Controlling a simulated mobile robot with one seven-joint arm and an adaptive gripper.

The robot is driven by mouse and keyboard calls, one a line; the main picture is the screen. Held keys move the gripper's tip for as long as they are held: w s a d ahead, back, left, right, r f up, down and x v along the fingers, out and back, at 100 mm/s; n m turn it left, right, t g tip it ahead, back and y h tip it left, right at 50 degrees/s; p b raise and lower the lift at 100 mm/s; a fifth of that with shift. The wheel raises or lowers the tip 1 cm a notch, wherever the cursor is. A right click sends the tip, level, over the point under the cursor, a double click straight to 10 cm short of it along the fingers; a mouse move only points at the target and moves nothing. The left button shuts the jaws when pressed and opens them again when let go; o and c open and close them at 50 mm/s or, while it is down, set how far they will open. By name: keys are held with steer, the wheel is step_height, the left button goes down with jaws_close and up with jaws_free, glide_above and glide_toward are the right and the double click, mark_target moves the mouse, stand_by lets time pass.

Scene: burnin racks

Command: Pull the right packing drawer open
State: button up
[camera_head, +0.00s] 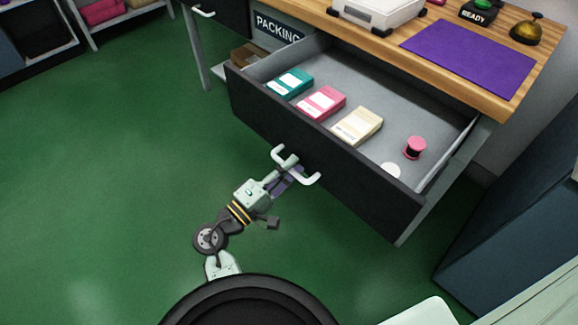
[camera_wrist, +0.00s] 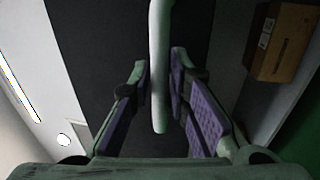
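The right packing drawer (camera_head: 330,150) has a dark front and a grey inside and stands pulled well out from under the wooden bench. Its pale bar handle (camera_head: 311,180) is on the middle of the front. My gripper (camera_head: 290,168) is at this handle, with one finger above the bar and one below. In the wrist view the handle bar (camera_wrist: 159,70) runs between the purple-padded fingertips of my gripper (camera_wrist: 160,70), which are closed in around it; exact contact is hard to see.
The drawer holds teal (camera_head: 290,82), pink (camera_head: 321,102) and cream (camera_head: 357,125) boxes and a pink spool (camera_head: 415,147). A purple mat (camera_head: 470,58) and a bell (camera_head: 527,30) are on the bench. A dark cabinet (camera_head: 510,220) stands at right. Green floor (camera_head: 110,180) is clear at left.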

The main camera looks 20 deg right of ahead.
steer(key=shift+o, duration=1.4)
steer(key=shift+a, duration=0.1)
